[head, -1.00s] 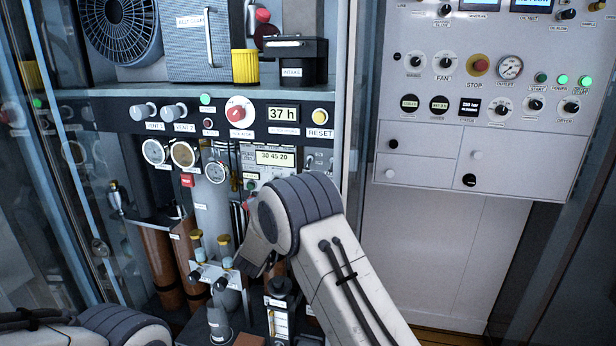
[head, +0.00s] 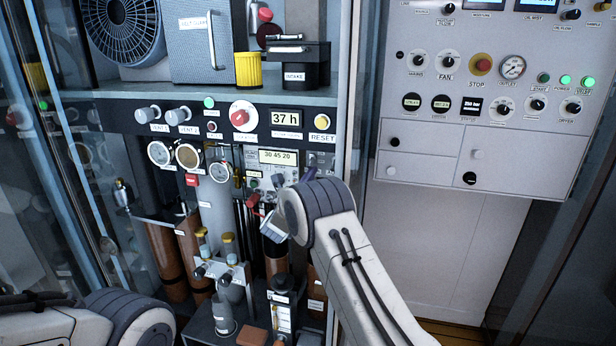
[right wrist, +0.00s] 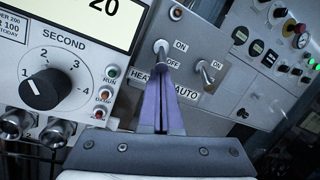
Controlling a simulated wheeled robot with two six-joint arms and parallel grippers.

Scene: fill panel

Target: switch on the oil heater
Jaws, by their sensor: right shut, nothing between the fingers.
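In the right wrist view, a metal toggle switch (right wrist: 160,47) stands on a grey plate, with ON and OFF labels beside it and a label starting "HEA" below, partly covered by my fingers. My right gripper (right wrist: 164,72) is shut and empty, its purple fingers pointing at this toggle from just below. I cannot tell whether they touch it. In the head view my right gripper (head: 308,175) is mostly hidden behind its own wrist, at the right end of the instrument panel. My left gripper is out of view; only part of that arm shows at lower left.
A second toggle (right wrist: 206,70), labelled AUTO, is close on the right. A black SECOND dial (right wrist: 44,88) and a small red lamp (right wrist: 104,94) are on the left. In the head view a glass door (head: 60,200) stands left, and a wall panel (head: 470,130) stands right.

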